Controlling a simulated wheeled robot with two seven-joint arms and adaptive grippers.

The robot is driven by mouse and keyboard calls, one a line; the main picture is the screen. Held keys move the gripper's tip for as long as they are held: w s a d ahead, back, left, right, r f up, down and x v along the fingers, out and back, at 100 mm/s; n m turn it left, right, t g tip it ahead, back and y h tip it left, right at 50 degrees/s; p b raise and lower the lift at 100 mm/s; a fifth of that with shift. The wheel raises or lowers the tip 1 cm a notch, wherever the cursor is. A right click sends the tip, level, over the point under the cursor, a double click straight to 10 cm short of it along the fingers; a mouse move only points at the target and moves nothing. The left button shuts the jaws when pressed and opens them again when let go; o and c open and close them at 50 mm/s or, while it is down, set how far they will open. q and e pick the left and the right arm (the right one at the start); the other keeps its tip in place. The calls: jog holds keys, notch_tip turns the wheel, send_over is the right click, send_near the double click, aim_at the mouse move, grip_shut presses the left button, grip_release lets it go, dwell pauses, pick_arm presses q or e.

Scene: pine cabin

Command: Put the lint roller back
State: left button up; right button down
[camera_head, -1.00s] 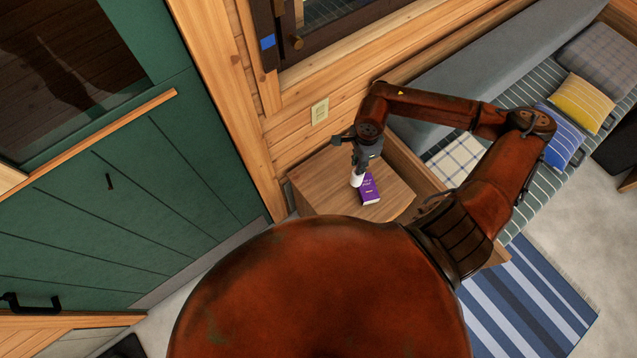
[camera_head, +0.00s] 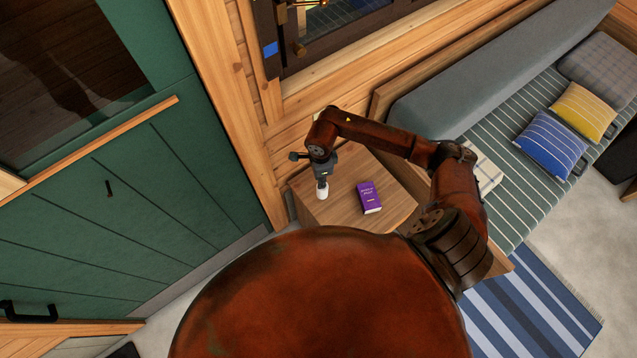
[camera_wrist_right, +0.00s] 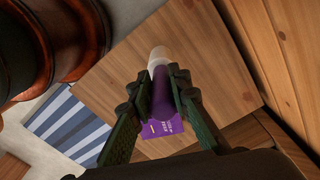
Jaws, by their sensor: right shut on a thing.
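The lint roller has a white roll (camera_head: 322,191) and a dark purple handle. My right gripper (camera_head: 321,172) is shut on its handle; the wrist view shows the gripper (camera_wrist_right: 163,88) with the purple handle between the fingers and the white roll (camera_wrist_right: 159,57) pointing away. In the head view the white end points down over the left part of the small wooden table (camera_head: 338,165). I cannot tell whether it touches the tabletop. My left gripper is not in view.
A purple book (camera_head: 369,197) lies on the table to the right of the roller; it also shows in the wrist view (camera_wrist_right: 151,128). The tabletop between them is bare. A wooden wall stands behind, a green door (camera_head: 150,190) at the left, a cushioned bench (camera_head: 520,120) at the right.

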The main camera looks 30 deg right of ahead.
jog(key=shift+w+a+f, duration=0.1)
jog(key=shift+a+f, duration=0.15)
jog(key=shift+w+f, duration=0.1)
jog(key=shift+f, duration=1.45)
jog(key=shift+f, duration=0.15)
jog(key=c, duration=1.8)
grip_release()
notch_tip(320, 180, up, 12)
jog(key=shift+p, duration=0.35)
